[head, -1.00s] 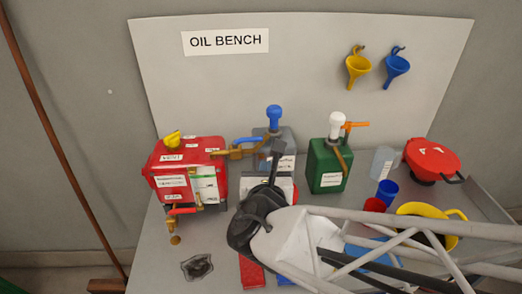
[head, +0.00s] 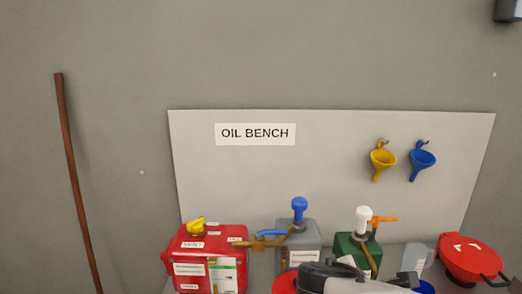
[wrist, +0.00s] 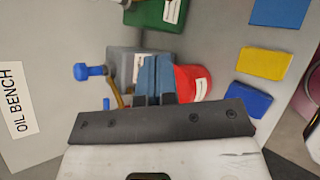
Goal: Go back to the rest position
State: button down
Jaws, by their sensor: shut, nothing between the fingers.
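My gripper (wrist: 156,80) shows in the wrist view with its two fingers together and nothing between them. Beyond the fingers are a grey can with a blue pump knob (wrist: 92,71) and a red round container (wrist: 192,82). In the head view a dark part of my arm's end (head: 335,272) shows at the bottom edge, in front of the grey can (head: 298,246) and the green can (head: 350,250). The fingertips cannot be made out there. The bench's near part is out of the head view.
A red can with a yellow cap (head: 207,258) stands at left. A red pan (head: 470,258) is at right beside a clear jug (head: 417,260). Yellow (head: 383,160) and blue (head: 421,158) funnels hang on the back panel (head: 330,190). Space above the cans is clear.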

jog(key=s+r+m+g+y, duration=0.1)
jog(key=s+m+g+y, duration=0.5)
jog(key=m, duration=1.3)
jog(key=shift+s+r+y, duration=0.25)
jog(key=shift+s+y, duration=0.25)
jog(key=shift+s, duration=0.2)
